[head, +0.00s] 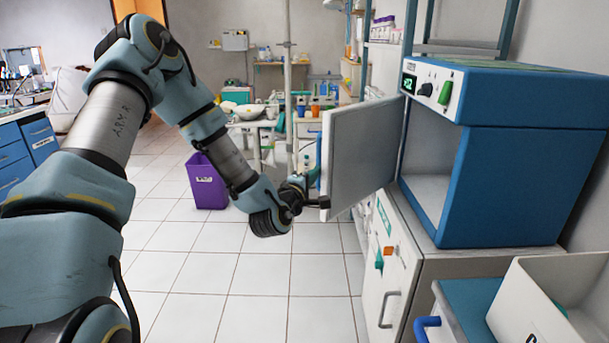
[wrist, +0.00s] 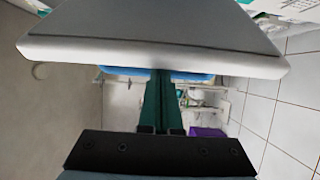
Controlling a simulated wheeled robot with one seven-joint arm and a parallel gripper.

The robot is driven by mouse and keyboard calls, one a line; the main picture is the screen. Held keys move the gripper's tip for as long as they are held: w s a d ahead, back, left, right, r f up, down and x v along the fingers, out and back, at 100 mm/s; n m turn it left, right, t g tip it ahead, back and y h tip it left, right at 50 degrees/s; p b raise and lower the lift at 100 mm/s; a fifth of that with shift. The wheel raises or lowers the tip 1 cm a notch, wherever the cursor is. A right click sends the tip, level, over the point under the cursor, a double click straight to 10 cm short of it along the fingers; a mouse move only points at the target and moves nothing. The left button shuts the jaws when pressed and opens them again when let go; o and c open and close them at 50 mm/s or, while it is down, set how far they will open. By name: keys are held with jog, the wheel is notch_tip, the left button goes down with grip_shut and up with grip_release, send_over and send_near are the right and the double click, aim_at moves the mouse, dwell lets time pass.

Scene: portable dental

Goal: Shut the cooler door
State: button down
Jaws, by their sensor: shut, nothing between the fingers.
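The cooler (head: 532,185) is a blue cabinet standing on a white cupboard at the right of the head view. Its door (head: 362,152) stands wide open to the left, with the pale inner face towards me and a blue outer side. In the wrist view the door (wrist: 150,45) fills the top, with a blue strip along its lower edge. My gripper (head: 312,176) is at the door's free edge, on its outer side. Its green fingers (wrist: 161,80) are together and empty, with the tips close to the blue strip. I cannot tell whether they touch it.
The white cupboard (head: 384,265) with a grey handle stands under the cooler. A blue-topped cart (head: 468,302) with a white bin (head: 530,300) is at the front right. A purple bin (head: 206,182) stands on the tiled floor behind my arm. The floor at centre left is clear.

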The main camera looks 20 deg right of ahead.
jog(key=s+d+b, duration=0.2)
jog(key=s+d, duration=0.6)
jog(key=s, duration=0.3)
jog(key=s+d+b, duration=0.3)
jog(key=s+d, duration=0.5)
jog(key=s, duration=0.3)
jog(key=shift+s+d, duration=0.15)
jog(key=shift+d, duration=0.15)
jog(key=shift+s+b, duration=0.1)
jog(key=shift+b, duration=0.2)
jog(key=b+v, duration=0.2)
jog(key=v, duration=0.8)
jog(key=shift+s+a, duration=0.2)
jog(key=shift+s, duration=0.1)
